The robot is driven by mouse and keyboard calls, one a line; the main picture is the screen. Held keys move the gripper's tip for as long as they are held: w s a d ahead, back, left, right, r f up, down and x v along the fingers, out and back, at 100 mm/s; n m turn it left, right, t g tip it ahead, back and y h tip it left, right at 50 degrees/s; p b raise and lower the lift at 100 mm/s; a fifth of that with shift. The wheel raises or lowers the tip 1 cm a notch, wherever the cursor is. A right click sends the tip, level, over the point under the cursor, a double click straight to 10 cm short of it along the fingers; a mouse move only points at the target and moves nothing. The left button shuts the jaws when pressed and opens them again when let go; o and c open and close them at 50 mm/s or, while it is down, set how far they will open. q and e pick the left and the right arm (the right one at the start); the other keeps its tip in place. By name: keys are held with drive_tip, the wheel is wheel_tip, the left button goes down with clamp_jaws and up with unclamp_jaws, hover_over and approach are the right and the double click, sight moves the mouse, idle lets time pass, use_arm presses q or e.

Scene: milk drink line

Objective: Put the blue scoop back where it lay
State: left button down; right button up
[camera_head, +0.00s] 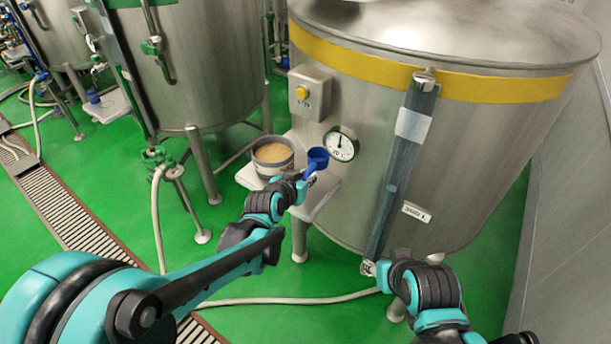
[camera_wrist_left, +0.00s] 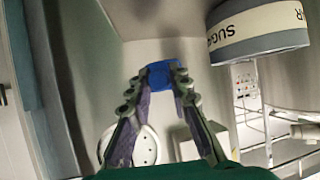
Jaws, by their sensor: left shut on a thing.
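The blue scoop (camera_head: 317,157) is in my left gripper (camera_head: 306,177), above the white shelf on the front of the tank. In the left wrist view the fingers (camera_wrist_left: 163,90) are closed on the blue scoop (camera_wrist_left: 161,74). A round tub (camera_head: 272,156) of tan grains stands on the shelf (camera_head: 322,196), to the left of the scoop. The tub (camera_wrist_left: 258,38) shows a label reading "SUGAR" in the left wrist view. My right arm comes in at the lower right, in front of the tank; its fingertips are not clear.
The large steel tank (camera_head: 440,150) with a yellow band rises right behind the shelf. A dial gauge (camera_head: 341,146) and a box with a yellow button (camera_head: 304,93) sit on its wall. A hose (camera_head: 290,300) lies on the green floor.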

use_arm(q)
drive_tip(key=shift+f+b, duration=2.1)
drive_tip(key=shift+f, duration=0.75)
drive_tip(key=c, duration=0.7)
unclamp_jaws()
drive_tip(key=shift+r, duration=0.15)
drive_tip(key=shift+s+r+p, duration=0.1)
drive_tip(key=shift+r+p, duration=0.4)
drive_tip(key=shift+r, duration=0.05)
drive_tip(key=p+v, duration=0.4)
drive_tip(key=v, duration=0.6)
drive_tip(key=shift+p, duration=0.4)
